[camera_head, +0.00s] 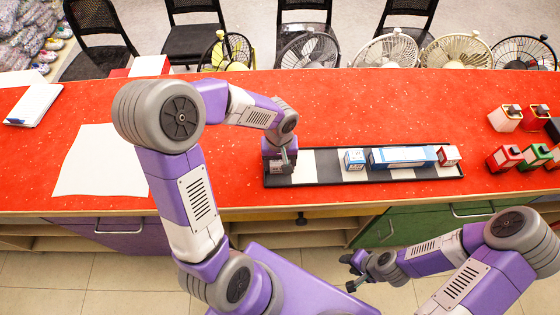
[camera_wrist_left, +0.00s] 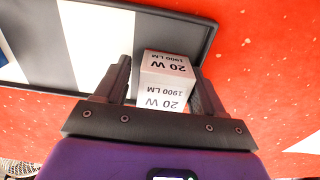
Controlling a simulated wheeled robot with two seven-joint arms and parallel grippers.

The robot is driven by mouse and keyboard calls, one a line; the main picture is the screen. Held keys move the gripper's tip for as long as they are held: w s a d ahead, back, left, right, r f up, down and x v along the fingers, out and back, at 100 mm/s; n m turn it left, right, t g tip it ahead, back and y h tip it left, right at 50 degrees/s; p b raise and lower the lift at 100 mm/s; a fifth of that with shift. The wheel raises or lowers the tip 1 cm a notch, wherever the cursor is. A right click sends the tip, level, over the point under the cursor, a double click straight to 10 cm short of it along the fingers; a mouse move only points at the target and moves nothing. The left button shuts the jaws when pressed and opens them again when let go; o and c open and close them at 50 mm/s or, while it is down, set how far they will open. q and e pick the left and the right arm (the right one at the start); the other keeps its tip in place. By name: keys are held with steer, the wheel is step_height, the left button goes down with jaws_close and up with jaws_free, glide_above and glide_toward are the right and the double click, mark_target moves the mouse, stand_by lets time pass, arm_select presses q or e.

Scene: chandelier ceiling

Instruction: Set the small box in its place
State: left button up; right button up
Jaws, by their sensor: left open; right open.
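A small white box (camera_wrist_left: 166,82) printed "20 W 1900 LM" stands between the fingers of my left gripper (camera_wrist_left: 160,72) in the left wrist view. The fingers are open around it. It sits at one end of the black-and-white tray (camera_wrist_left: 173,30). In the head view my left gripper (camera_head: 283,160) is over the left end of the tray (camera_head: 328,168) and mostly hides the box. My right gripper (camera_head: 350,272) is open and empty, in front of the counter at lower right.
The tray also holds a small blue-white box (camera_head: 355,160), a long blue box (camera_head: 402,157) and a red-white box (camera_head: 448,155). Several red, green and white containers (camera_head: 505,157) stand at the right. A white sheet (camera_head: 100,165) lies at the left. Open counter lies behind the tray.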

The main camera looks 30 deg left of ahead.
arm_select(q)
steer(key=shift+s+a, duration=0.15)
steer(key=shift+a, duration=0.15)
steer(key=shift+r+p, duration=0.3)
step_height(320, 180, up, 12)
steer(key=p, duration=0.3)
steer(key=shift+d+f, duration=0.1)
steer(key=shift+f, duration=0.05)
